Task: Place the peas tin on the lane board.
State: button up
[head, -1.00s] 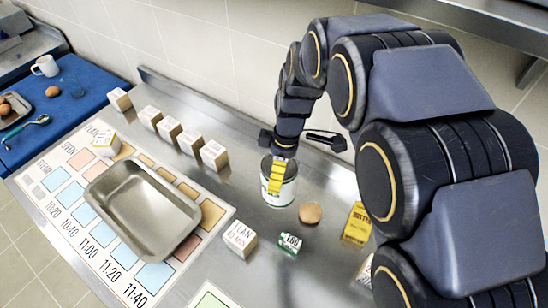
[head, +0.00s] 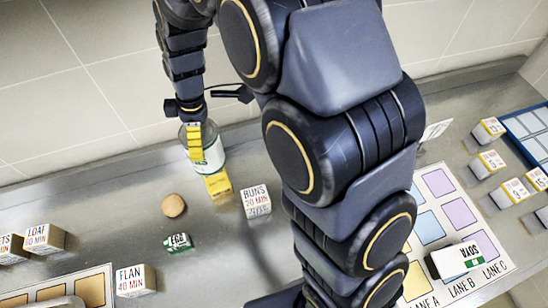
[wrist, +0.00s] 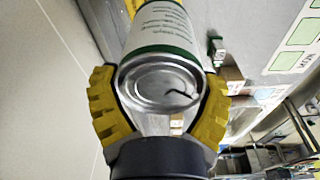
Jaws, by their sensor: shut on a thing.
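The peas tin (head: 213,154), silver with a white and green label, is in my gripper (head: 195,150) at the left of the head view. In the wrist view the yellow fingers of my gripper (wrist: 160,88) are shut on both sides of the tin (wrist: 163,28), with its metal end toward the camera. I cannot tell how high the tin is above the counter. The lane board (head: 457,213), with purple, blue and orange squares and lane names, lies at the right, partly hidden behind my arm. A soya carton (head: 457,261) lies on its front part.
A yellow pack (head: 218,186) and a buns block (head: 256,202) stand close to the tin. Small number blocks (head: 487,164) stand right of the lane board.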

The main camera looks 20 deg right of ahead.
jog(key=s+d+r+m, duration=0.1)
jog(key=s+d+m, duration=0.15)
jog(key=d, duration=0.75)
jog(key=s+d+r+m+t, duration=0.1)
jog(key=d+m, duration=0.3)
jog(key=d, duration=0.7)
jog(key=s+d+r+m, duration=0.1)
jog(key=d+m, duration=0.3)
jog(key=d, duration=0.6)
jog(key=s+d+f, duration=0.1)
jog(key=s+d, duration=0.3)
jog(key=s, duration=0.7)
jog(key=s+d+f, duration=0.1)
jog(key=s+d, duration=0.4)
jog(key=s, duration=0.5)
jog(key=shift+h, duration=0.3)
jog(key=shift+w+d+f, duration=0.75)
jog(key=shift+d+f, duration=1.35)
jog(key=shift+f, duration=0.1)
jog(key=shift+w+d+f, duration=0.75)
jog(key=shift+d+f, duration=1.4)
jog(key=shift+w+d+f, duration=0.75)
jog(key=shift+d+f, duration=1.35)
jog(key=shift+f, duration=0.1)
jog(key=shift+f, duration=0.15)
